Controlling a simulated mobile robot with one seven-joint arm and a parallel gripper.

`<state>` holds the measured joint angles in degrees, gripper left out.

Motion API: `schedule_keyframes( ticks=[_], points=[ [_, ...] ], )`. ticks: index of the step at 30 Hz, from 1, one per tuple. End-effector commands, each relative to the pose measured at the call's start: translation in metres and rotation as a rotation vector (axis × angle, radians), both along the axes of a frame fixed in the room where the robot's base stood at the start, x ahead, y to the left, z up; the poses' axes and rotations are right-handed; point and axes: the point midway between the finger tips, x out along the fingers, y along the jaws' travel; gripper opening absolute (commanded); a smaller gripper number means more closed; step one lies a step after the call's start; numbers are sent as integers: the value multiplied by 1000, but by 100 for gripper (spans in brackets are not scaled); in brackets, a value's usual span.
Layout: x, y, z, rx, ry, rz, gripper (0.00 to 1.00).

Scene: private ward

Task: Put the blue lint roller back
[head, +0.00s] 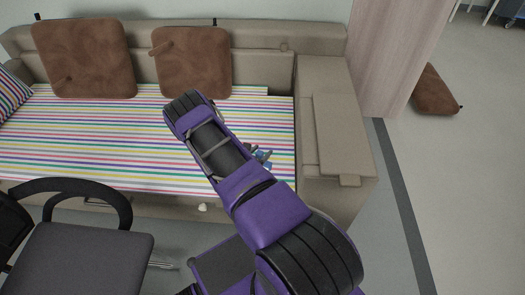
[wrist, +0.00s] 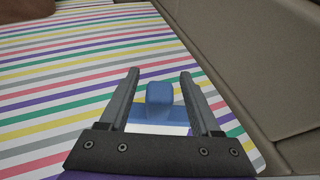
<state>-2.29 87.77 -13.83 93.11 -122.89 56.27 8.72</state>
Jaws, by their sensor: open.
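The blue lint roller (wrist: 160,95) lies on the striped sofa cover, between the two fingers of my gripper (wrist: 160,74) in the wrist view. Its blue end points away from the wrist, and a blue and white part lies nearer the palm. My gripper is open, with a finger on each side of the roller; I cannot tell whether either touches it. In the head view, only small blue bits of the roller (head: 263,154) show beside my purple arm, which hides most of the gripper.
The beige sofa (head: 335,120) has a raised armrest right of the roller. Brown cushions (head: 85,58) (head: 191,62) lean on its back. A black chair (head: 80,260) stands in front at left. Another brown cushion (head: 436,91) lies on the floor at right. The striped cover (head: 90,135) is largely clear.

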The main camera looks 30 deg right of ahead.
Motion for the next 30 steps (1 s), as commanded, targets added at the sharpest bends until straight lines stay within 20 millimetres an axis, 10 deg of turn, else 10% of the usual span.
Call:
schedule_keyframes(
  ticks=[15,30],
  points=[
    [-45,80,39,0,0,3,64],
    [-51,87,42,0,0,1,64]
  ],
)
